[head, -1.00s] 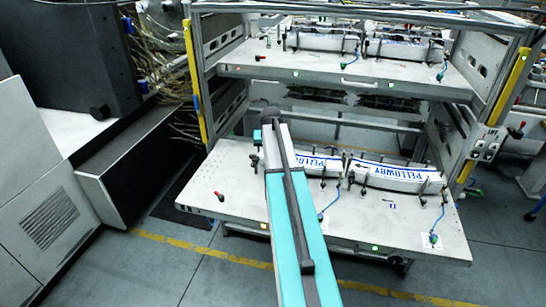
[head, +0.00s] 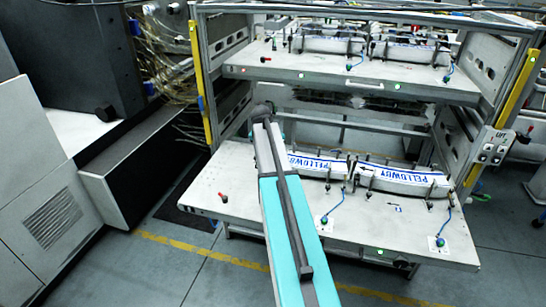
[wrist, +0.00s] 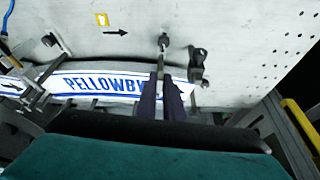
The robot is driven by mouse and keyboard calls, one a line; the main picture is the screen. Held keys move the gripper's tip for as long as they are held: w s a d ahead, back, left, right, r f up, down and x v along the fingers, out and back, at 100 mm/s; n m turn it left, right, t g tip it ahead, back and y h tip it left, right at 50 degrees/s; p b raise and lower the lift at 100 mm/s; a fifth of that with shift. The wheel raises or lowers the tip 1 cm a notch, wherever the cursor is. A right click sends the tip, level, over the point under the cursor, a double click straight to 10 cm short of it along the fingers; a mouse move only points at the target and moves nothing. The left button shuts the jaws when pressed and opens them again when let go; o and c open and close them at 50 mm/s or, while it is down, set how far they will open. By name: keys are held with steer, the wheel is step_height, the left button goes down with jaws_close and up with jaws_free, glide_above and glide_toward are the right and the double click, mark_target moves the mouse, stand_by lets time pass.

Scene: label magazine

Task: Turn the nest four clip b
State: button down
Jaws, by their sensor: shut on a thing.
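In the wrist view, my gripper (wrist: 160,85) reaches over the right end of a white label strip (wrist: 105,84) with blue PELLOWBY print. Its two dark fingers are close together, shut on a thin clip (wrist: 163,43) with a dark round end, which shows just past the fingertips. A second dark clip (wrist: 198,62) stands just right of the fingers. Another clip (wrist: 50,41) is at the left. No marking shows which is nest four clip b. In the head view, my arm hides the gripper; the left PELLOWBY strip (head: 318,165) is beside it.
The strips lie on a grey lower shelf (head: 230,180). A second PELLOWBY strip (head: 405,179) is to the right, with blue cables in front. An upper shelf (head: 310,72) hangs above. Yellow-edged posts (head: 196,70) flank the rack.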

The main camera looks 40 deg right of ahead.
steer(key=c, duration=1.9)
jaws_free()
steer(key=shift+o, duration=0.2)
steer(key=b+v, duration=0.3)
steer(key=v, duration=1)
steer(key=shift+a+r, duration=0.25)
steer(key=shift+r, duration=0.1)
steer(key=shift+s, duration=0.1)
